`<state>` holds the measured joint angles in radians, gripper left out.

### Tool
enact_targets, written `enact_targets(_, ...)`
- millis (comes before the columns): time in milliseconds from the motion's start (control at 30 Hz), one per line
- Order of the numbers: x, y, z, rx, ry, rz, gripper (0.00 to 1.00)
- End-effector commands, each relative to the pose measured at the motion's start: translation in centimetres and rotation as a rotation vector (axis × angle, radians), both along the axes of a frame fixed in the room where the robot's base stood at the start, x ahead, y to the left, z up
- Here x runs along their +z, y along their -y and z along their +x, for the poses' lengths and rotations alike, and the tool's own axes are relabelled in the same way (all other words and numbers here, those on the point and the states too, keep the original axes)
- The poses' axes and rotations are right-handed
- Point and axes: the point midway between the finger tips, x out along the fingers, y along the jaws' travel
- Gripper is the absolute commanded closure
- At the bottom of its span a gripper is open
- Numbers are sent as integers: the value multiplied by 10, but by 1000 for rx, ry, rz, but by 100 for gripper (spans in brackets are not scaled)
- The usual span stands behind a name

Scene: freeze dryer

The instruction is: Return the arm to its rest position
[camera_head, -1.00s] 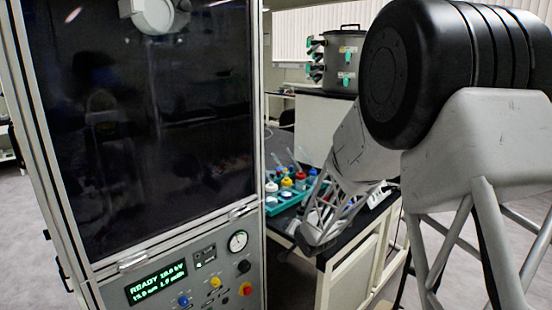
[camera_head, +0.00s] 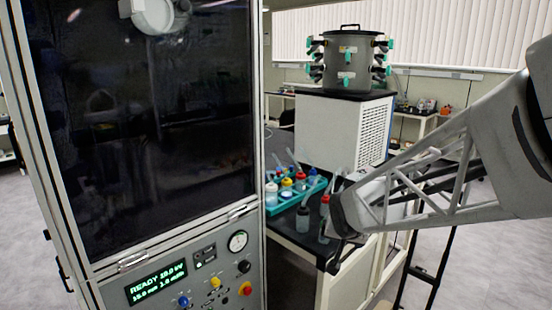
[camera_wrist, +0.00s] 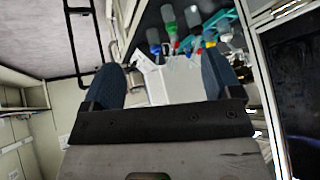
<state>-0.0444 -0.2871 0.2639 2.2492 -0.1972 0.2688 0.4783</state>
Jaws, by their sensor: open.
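My gripper shows in the wrist view (camera_wrist: 165,85) with its two dark fingers spread wide apart and nothing between them. In the head view my arm reaches in from the right edge, and its end (camera_head: 345,225) is in front of the black bench top, right of the tall cabinet. The fingertips are hard to make out there. The freeze dryer, a grey drum with several teal-handled valves (camera_head: 347,60), stands on a white box-shaped base (camera_head: 340,128) at the back of the bench.
A teal tray (camera_head: 288,200) with several capped bottles sits on the bench (camera_head: 290,235), left of my arm's end. A cabinet with a dark window (camera_head: 150,130) and a lit control panel (camera_head: 157,283) fills the left. Open floor shows at the right.

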Motion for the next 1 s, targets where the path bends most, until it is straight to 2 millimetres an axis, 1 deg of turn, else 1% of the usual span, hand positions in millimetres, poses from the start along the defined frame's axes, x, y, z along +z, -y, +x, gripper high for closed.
enact_targets(33,7,3,-16,4,-19,-12,16)
enact_targets(267,23,14,-87,39,-128,-56,16)
enact_targets(300,25,16,-99,46,-148,-62,16)
enact_targets(433,31,19,-141,75,-210,-77,16)
enact_targets(700,36,22,-225,152,-337,-91,16)
enact_targets(833,35,22,-255,186,-383,-91,16)
enact_targets(900,36,21,-267,200,-399,-90,16)
enact_targets(1000,35,21,-277,213,-416,-88,16)
